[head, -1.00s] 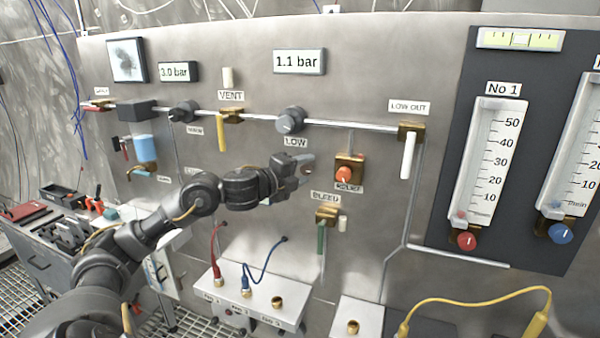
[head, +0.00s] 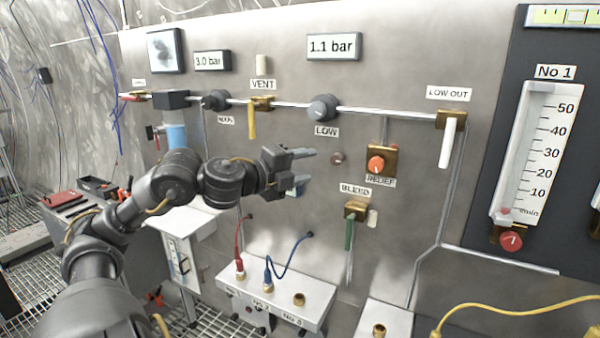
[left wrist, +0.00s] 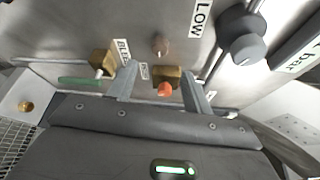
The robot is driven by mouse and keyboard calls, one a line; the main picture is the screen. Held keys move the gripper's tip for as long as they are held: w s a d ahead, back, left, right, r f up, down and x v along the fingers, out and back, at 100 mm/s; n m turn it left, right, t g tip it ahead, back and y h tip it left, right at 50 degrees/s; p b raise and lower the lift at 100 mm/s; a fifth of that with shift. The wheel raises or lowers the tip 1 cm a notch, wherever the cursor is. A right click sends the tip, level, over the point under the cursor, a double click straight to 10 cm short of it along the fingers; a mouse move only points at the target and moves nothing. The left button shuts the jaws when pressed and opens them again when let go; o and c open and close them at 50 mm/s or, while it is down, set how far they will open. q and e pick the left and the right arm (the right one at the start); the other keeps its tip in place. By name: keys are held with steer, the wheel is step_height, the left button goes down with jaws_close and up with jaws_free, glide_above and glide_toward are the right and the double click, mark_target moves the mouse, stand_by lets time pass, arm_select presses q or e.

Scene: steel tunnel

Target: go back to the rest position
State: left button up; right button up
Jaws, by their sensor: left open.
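My left gripper (head: 305,168) is open and empty in front of the panel, below the LOW knob (head: 323,108) and left of the orange RELIEF knob (head: 376,164). In the left wrist view its two fingers (left wrist: 163,85) are spread apart, with the orange knob (left wrist: 165,90) showing between them beyond the tips. The fingers appear clear of the panel. My left arm reaches in from the lower left of the head view. My right gripper is in neither view.
The steel panel (head: 420,85) carries a green BLEED lever (head: 349,235), a yellow VENT lever (head: 252,124), a white LOW OUT lever (head: 447,143) and a flow meter (head: 535,155). A white box (head: 275,290) with red and blue hoses projects below. Tools lie on a cart (head: 68,207) at left.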

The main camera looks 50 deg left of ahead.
arm_select(q)
steer(key=shift+s+a, duration=0.1)
steer(key=shift+s, duration=0.25)
stand_by(0.4)
